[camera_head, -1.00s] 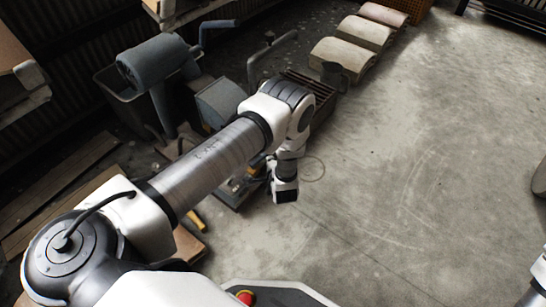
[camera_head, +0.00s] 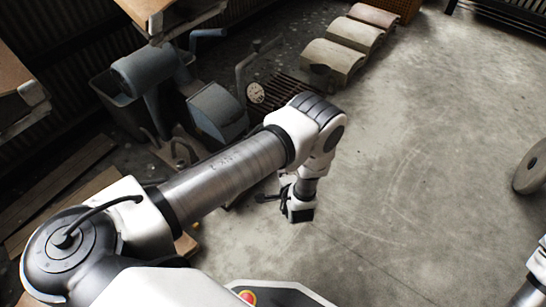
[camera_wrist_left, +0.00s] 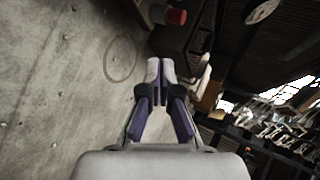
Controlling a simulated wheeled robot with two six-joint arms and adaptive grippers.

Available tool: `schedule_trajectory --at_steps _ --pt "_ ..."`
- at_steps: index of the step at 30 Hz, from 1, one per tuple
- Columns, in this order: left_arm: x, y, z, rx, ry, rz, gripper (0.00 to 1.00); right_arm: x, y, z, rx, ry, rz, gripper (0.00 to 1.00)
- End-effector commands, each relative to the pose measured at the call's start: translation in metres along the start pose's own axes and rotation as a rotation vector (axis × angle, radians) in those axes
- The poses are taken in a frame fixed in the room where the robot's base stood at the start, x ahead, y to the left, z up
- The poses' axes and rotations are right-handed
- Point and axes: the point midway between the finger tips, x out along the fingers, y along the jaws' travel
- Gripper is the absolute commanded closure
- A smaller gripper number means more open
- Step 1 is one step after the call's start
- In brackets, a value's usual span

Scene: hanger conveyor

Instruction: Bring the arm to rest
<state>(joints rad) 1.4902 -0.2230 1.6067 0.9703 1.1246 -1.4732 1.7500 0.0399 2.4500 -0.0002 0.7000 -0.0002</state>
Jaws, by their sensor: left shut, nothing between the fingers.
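My left arm (camera_head: 225,167) reaches from the lower left across the middle in the head view, with its wrist bent downward. My left gripper (camera_head: 262,198) is a small dark shape left of the wrist, above the concrete floor. In the left wrist view, the left gripper (camera_wrist_left: 161,66) has its two purple-and-grey fingers drawn together at the tips, with nothing between them. Only a small part of my right arm (camera_head: 532,285) shows at the lower right edge, and its gripper is out of view.
Curved beige blocks (camera_head: 333,57) line the back. A round disc (camera_head: 531,168) stands at the right edge. Wooden planks (camera_head: 60,195) lie at the left. The middle floor (camera_head: 430,130) is clear.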

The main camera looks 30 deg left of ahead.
Motion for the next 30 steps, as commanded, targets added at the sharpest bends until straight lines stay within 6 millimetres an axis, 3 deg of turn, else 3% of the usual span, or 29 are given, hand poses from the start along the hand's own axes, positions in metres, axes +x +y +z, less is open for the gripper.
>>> schedule_trajectory --at_steps 5,22,26,28,30 --pt "-0.014 -0.001 -0.007 0.0 0.0 0.0 1.0 -0.007 0.0 0.0 0.0 0.0 0.0 0.6" --pt "-0.014 -0.004 -0.008 -0.002 0.001 -0.003 1.0 -0.007 0.0 0.0 0.0 0.0 0.0 0.6" --pt "-0.008 -0.035 -0.009 -0.035 -0.011 -0.029 1.0 -0.013 0.0 0.0 0.0 0.0 0.0 0.6" --pt "-0.007 -0.061 0.012 -0.027 -0.04 -0.025 1.0 -0.02 0.0 0.0 0.0 0.0 0.0 0.6" --pt "-0.016 -0.071 0.04 0.016 -0.026 0.054 1.0 -0.026 0.0 0.0 0.0 0.0 0.0 0.6"
